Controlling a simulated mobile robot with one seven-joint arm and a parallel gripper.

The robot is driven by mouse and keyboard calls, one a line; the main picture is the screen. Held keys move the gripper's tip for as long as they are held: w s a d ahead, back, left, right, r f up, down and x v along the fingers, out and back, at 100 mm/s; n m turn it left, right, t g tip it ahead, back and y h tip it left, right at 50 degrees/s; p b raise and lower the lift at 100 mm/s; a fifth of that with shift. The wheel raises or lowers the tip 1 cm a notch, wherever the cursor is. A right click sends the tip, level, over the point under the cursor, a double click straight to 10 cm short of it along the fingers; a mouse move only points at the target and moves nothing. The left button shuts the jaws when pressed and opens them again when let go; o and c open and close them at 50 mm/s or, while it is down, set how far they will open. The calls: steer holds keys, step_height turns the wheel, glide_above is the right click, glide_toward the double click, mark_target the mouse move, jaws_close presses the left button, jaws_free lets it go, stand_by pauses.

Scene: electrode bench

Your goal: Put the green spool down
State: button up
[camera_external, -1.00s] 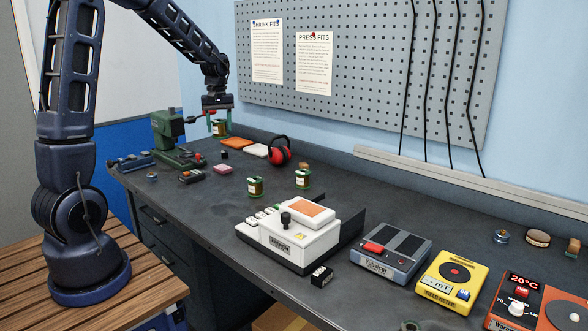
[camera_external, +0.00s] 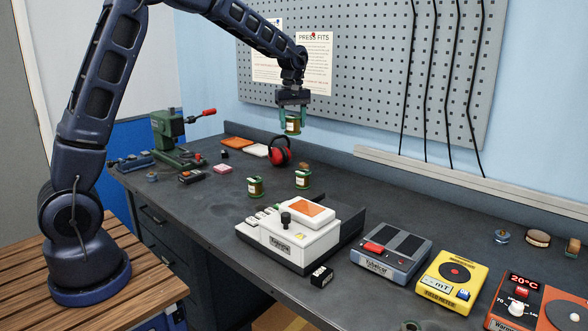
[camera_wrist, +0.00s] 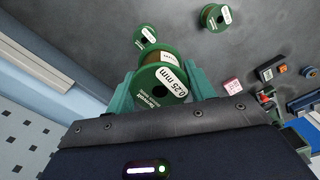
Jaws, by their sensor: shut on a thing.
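My gripper (camera_external: 292,118) is shut on a green spool (camera_external: 292,125) and holds it in the air above the back of the bench, near the red ear defenders. In the wrist view the held green spool (camera_wrist: 160,85) sits between the teal fingers, its label reading 0.25 mm. Two similar green spools stand on the bench top (camera_external: 215,213): one at the left (camera_external: 255,187) and one at the right (camera_external: 302,180). Both also show apart from the held spool in the wrist view, one at the top middle (camera_wrist: 145,36) and one at the top right (camera_wrist: 215,17).
Red ear defenders (camera_external: 281,152) lie behind the standing spools. A white device with an orange top (camera_external: 290,235) stands in front of them. A green press (camera_external: 167,135) with small items is at the far left. Bare bench lies around the two standing spools.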

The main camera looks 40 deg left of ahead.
steer(key=w+d, duration=0.3)
steer(key=d, duration=1.3)
steer(key=f, duration=2)
steer(key=shift+w+f, duration=0.15)
steer(key=shift+w, duration=0.05)
steer(key=shift+f, duration=0.2)
steer(key=o, duration=1.4)
steer(key=shift+r, duration=0.1)
